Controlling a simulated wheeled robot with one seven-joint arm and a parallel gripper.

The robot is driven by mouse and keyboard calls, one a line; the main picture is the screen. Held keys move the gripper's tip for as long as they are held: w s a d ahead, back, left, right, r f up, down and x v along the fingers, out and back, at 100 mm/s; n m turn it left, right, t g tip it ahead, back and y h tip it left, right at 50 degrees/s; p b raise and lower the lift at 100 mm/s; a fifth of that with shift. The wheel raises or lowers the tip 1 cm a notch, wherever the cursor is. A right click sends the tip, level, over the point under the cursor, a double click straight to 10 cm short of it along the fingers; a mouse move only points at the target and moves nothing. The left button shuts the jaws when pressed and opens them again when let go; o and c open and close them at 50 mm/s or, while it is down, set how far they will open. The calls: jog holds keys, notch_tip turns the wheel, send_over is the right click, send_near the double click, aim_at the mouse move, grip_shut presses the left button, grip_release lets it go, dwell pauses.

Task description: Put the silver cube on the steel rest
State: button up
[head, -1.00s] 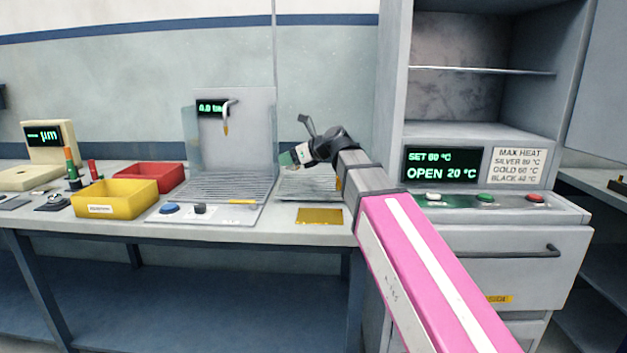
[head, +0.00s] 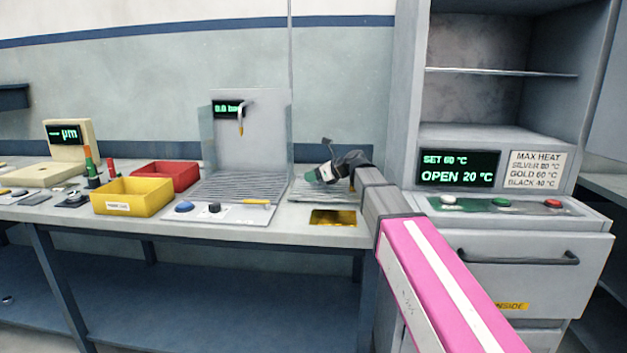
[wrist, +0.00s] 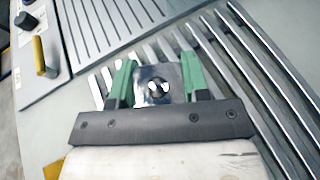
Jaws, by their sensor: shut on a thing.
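The silver cube (wrist: 158,84) shows in the wrist view as a shiny block with a dark round mark, between the green fingertips of my gripper (wrist: 157,88). My gripper is shut on it. The steel rest (wrist: 253,60), a rack of slanted metal bars, lies beneath the cube in the wrist view. In the head view my gripper (head: 313,177) is low over the steel rest (head: 300,195), and the cube cannot be made out there. Whether the cube touches the bars I cannot tell.
Left of the rest is a grooved station (head: 240,188) with a back panel and nozzle. A yellow bin (head: 133,203) and a red bin (head: 180,172) stand further left. An open oven cabinet (head: 500,190) is at right.

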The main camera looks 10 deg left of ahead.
jog(key=shift+f, duration=0.7)
jog(key=o, duration=1.2)
jog(key=shift+f, duration=0.1)
jog(key=v, duration=1.2)
